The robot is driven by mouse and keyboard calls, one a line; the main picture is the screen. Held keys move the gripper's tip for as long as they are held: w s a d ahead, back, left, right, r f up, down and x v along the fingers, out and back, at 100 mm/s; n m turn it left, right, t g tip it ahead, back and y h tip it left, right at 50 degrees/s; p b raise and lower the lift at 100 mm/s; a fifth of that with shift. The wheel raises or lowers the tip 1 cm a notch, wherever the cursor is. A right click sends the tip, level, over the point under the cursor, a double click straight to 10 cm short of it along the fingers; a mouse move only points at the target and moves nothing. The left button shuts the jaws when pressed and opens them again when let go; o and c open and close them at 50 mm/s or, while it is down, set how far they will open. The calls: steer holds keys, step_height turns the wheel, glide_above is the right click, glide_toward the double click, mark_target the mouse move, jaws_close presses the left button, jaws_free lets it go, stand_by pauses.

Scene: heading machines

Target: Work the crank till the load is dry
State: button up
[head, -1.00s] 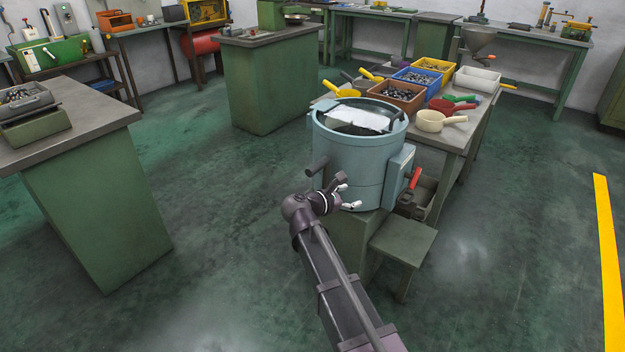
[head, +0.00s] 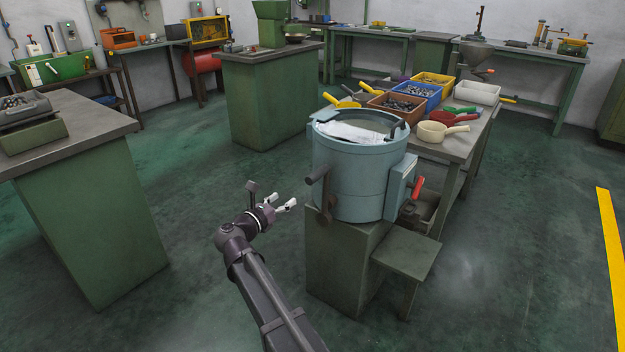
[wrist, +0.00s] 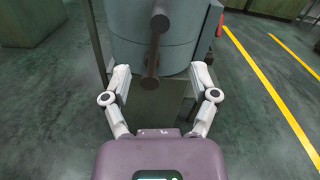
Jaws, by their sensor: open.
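A pale blue round drum machine (head: 358,175) stands on a green pedestal. A white sheet-like load (head: 350,132) lies in its open top over dark contents. A dark crank (head: 325,190) is on the drum's near left side, its grip up and its arm running down. My gripper (head: 279,203) is open and empty, left of the crank and apart from it. In the wrist view my gripper (wrist: 160,76) has its fingers spread, with the crank (wrist: 154,48) showing ahead between them.
A low green step (head: 406,255) stands right of the pedestal. A bench (head: 455,147) behind holds bins of small parts, scoops and a cream pan (head: 436,131). A green cabinet (head: 85,215) stands at left.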

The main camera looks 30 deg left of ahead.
mark_target(312, 178)
steer(key=w, duration=0.9)
steer(key=w+d, duration=0.1)
steer(key=w, duration=0.3)
steer(key=shift+w, duration=0.35)
jaws_close()
